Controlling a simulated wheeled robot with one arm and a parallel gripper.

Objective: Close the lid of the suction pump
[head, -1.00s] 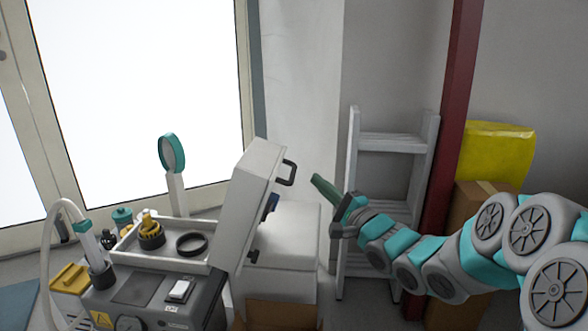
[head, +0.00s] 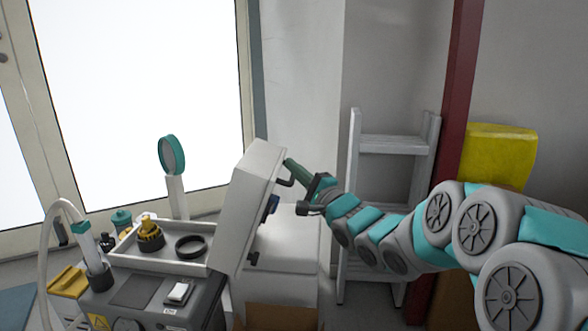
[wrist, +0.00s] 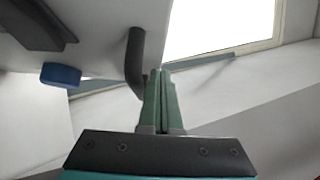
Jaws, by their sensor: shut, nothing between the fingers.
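The suction pump (head: 150,300) stands at the lower left in the head view, with a grey body and a white tray-like top. Its white lid (head: 247,205) stands open, tilted up at the right side of the tray. A dark handle (head: 285,182) is on the lid's outer right side; it also shows in the wrist view (wrist: 135,62). My gripper (head: 290,165) is shut and empty, its green fingertips close beside the handle. In the wrist view the shut fingers (wrist: 160,85) are just right of the handle's lower end; I cannot tell whether they touch.
Inside the tray are a yellow-and-black fitting (head: 150,235) and a black ring (head: 191,246). A white cabinet (head: 290,245) stands behind the lid. A white ladder rack (head: 392,145), a red post (head: 462,90) and a yellow bag (head: 497,155) are to the right.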

